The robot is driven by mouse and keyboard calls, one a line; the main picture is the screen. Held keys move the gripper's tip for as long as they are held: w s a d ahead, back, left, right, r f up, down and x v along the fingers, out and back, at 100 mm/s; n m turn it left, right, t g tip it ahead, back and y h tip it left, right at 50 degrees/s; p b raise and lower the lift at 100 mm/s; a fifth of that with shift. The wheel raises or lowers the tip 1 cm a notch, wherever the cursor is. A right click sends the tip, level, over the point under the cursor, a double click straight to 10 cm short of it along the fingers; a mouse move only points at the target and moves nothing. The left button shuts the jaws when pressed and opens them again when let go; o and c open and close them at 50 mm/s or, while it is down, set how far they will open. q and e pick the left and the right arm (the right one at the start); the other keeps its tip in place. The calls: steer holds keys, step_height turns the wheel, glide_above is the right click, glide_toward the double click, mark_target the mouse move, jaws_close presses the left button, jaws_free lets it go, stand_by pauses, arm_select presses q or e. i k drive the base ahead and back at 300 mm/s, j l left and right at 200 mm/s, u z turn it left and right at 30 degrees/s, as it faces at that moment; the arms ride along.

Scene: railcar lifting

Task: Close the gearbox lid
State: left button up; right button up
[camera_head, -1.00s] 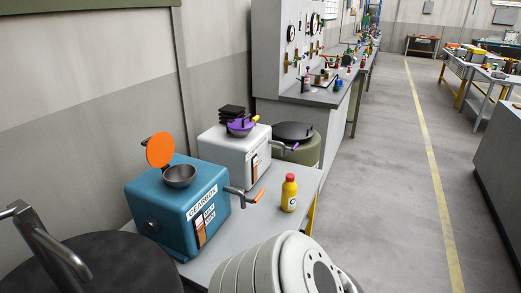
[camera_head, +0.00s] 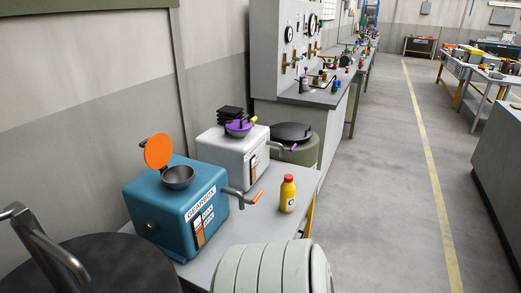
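The teal gearbox (camera_head: 165,205) stands on the grey table at the lower left, with its label and a level gauge (camera_head: 199,229) facing front right. Its round orange lid (camera_head: 158,151) is open, tilted up at the back left of the grey bowl-shaped filler opening (camera_head: 178,177). The opening is uncovered and looks empty. A tap with an orange handle (camera_head: 257,197) sticks out from its right side. Neither of my grippers is in view. A white ribbed part, likely my own arm, shows at the bottom middle, in front of the table.
A white box (camera_head: 231,153) with a purple bowl lid stands behind the gearbox. A yellow bottle (camera_head: 287,195) stands right of it on the table (camera_head: 262,226). A dark drum top (camera_head: 85,268) fills the lower left. The floor aisle (camera_head: 385,190) is clear.

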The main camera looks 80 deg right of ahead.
mark_target(158, 151)
steer(key=z, duration=1.95)
steer(key=i+l+z, duration=0.2)
steer(key=l, duration=0.2)
steer(key=l+z, duration=0.25)
steer(key=i+l+z, duration=0.2)
steer(key=l, duration=0.2)
